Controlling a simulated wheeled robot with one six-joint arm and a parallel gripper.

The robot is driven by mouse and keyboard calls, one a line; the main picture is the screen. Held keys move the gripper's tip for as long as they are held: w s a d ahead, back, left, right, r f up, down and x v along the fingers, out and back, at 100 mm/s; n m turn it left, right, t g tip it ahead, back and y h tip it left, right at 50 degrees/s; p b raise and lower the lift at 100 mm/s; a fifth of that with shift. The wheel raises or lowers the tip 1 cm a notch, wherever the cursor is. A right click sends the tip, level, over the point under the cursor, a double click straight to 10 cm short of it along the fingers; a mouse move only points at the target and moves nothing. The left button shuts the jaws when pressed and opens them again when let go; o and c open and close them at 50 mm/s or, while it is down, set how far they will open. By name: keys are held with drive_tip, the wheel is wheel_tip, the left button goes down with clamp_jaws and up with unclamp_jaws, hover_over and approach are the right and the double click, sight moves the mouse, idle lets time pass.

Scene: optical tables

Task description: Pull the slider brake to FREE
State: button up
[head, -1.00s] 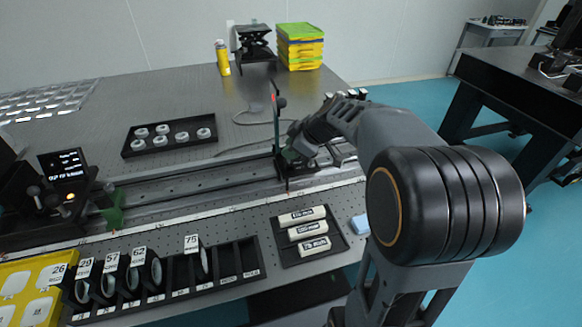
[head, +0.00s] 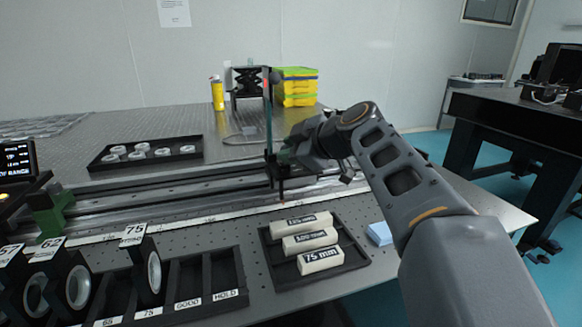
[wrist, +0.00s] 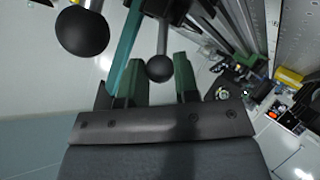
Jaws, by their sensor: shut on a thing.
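The slider (head: 271,172) stands on the long dark rail, with a tall thin post above it and a dark ball (head: 275,77) near the post's top. My gripper (head: 298,155) is right beside the slider in the head view, and the arm hides part of the slider's right side. In the wrist view, a small black ball knob on a metal rod, the brake lever (wrist: 160,68), sits between the green fingers of my gripper (wrist: 158,72). The fingers are shut on it. A larger black ball (wrist: 82,32) shows at upper left. No FREE marking is legible.
A black tray with several pale rings (head: 151,152) lies behind the rail (head: 130,200). In front are a tray of labelled pale blocks (head: 320,261), a blue block (head: 380,233) and a lens rack (head: 205,285). A yellow bottle (head: 217,95) and stacked trays (head: 297,88) stand behind.

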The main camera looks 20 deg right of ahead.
drive_tip(key=shift+s+b, duration=0.1)
drive_tip(key=shift+b, duration=0.45)
drive_tip(key=o, duration=0.9)
drive_tip(key=shift+f, duration=0.1)
drive_tip(key=shift+s, duration=0.1)
drive_tip(key=p+v, duration=0.2)
drive_tip(key=v, duration=1.1)
drive_tip(key=shift+s+d, duration=0.15)
drive_tip(key=shift+s, duration=0.2)
